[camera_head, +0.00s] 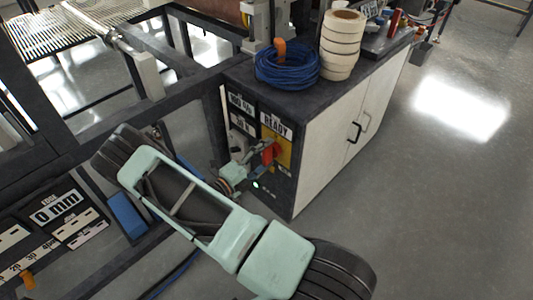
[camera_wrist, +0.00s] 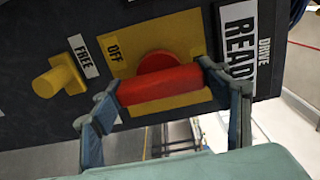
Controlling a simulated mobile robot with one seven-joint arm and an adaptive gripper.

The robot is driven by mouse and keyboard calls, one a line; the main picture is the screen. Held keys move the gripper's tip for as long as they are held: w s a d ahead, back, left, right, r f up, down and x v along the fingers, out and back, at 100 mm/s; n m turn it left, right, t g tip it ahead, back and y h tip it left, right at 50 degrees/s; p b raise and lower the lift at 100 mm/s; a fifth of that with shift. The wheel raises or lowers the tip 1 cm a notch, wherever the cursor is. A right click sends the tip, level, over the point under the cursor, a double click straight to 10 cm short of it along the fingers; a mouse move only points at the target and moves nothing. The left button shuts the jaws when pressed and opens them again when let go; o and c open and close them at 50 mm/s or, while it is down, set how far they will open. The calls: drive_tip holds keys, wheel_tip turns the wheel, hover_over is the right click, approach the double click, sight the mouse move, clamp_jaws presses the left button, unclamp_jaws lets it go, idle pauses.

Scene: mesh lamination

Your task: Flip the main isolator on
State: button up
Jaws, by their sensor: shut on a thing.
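The main isolator is a red rotary handle (camera_wrist: 160,84) on a yellow plate (camera_wrist: 188,34), with an OFF label (camera_wrist: 115,50) on the plate. In the wrist view the handle lies nearly level across the picture. My gripper (camera_wrist: 160,95) has one finger at each end of the handle and is shut on it. In the head view the red handle (camera_head: 269,154) shows on the dark end panel of the cabinet, with my gripper (camera_head: 260,158) reaching it from the left. My fingers partly hide the handle and plate there.
A DRIVE READY sign (camera_wrist: 237,45) sits beside the plate, and a yellow knob (camera_wrist: 58,76) with a FREE label is on its other side. A blue cable coil (camera_head: 287,68) and a stack of tape rolls (camera_head: 341,45) stand on the cabinet. Machine frame rails flank my arm on the left.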

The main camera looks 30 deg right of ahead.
idle(0.4)
drive_tip(key=o, duration=1.2)
drive_tip(key=shift+c, duration=0.2)
